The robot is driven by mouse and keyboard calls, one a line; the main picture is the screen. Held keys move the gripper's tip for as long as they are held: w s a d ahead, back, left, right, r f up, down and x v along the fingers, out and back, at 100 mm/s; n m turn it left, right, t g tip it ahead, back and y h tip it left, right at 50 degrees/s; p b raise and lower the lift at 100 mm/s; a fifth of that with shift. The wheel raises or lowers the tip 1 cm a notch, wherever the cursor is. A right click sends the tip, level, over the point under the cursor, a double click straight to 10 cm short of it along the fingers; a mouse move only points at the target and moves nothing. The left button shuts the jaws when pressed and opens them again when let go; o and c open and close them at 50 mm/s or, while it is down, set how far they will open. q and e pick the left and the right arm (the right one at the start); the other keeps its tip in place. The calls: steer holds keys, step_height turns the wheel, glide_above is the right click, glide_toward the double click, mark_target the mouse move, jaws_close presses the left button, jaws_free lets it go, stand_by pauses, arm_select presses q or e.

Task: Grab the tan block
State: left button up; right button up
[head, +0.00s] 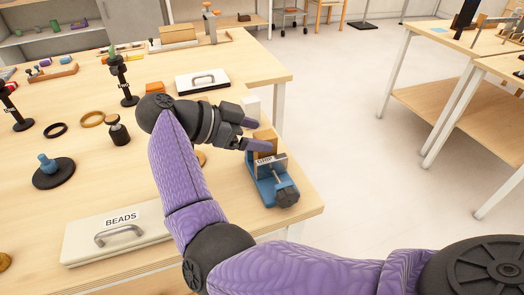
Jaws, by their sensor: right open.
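The tan block (268,143) stands upright in a small blue vise (266,188) near the right edge of the wooden table. The vise has a grey jaw plate with a small white label and a dark knob at its front. My right gripper (257,134) is open, with its purple-tipped fingers pointing right at the block. One finger shows at the block's upper side and the other at its left side. I cannot tell whether they touch it. My left gripper is not in view.
A white block (250,104) stands just behind my right gripper. Open floor lies to the right.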

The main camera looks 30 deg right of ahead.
mark_target(262, 135)
steer(key=b+x, duration=0.1)
steer(key=x, duration=0.3)
steer(key=shift+s+d, duration=0.1)
steer(key=shift+d, duration=0.05)
jaws_close()
